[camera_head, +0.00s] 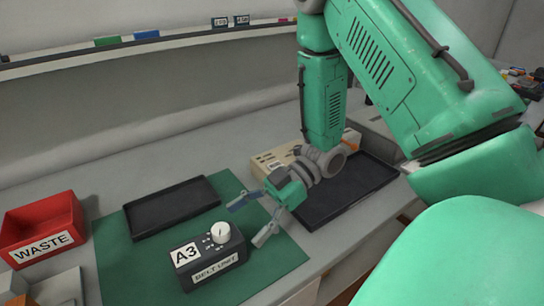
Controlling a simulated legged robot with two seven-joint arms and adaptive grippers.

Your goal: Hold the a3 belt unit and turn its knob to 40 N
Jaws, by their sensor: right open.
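The A3 belt unit (208,259) is a dark box with white "A3" and "BELT UNIT" labels, standing on the green mat (280,262). Its round white knob (220,231) is on top towards the right; I cannot read its setting. My right gripper (249,222) is open and empty, to the right of the unit and a little above the mat. Its two fingers point left towards the knob and are apart from it. My left gripper is not in view.
A red WASTE bin (41,230) stands at the left. A black tray (172,207) lies on the mat behind the unit, and another black tray (347,192) lies at the right. A beige box (270,163) is behind my right gripper. A shelf with markers (146,35) runs along the wall.

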